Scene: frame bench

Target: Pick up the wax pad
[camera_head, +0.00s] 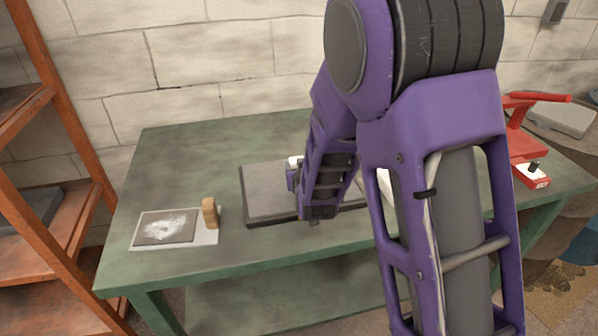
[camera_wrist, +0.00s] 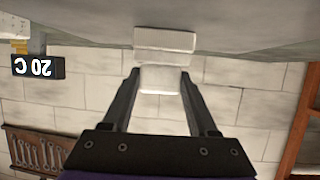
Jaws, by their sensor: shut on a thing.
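A white block, which I take to be the wax pad (camera_wrist: 160,78), sits between the fingers of my gripper (camera_wrist: 160,84) in the wrist view. The fingers are shut on its sides. A second white face (camera_wrist: 165,40) shows just above it in that view, against a grey surface; I cannot tell whether it is the same piece. In the head view, a small white edge (camera_head: 295,160) shows beside my gripper, over the far part of a dark grey slab (camera_head: 265,207). My arm hides most of the gripper and the right part of the slab there.
The green table (camera_head: 180,165) has a light sheet with a dark, white-smeared plate (camera_head: 165,228) and a wooden block (camera_head: 209,212) at left. A red device (camera_head: 525,140) stands at right. An orange shelf (camera_head: 60,230) stands left. The wrist view shows a "20 C" display (camera_wrist: 38,67).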

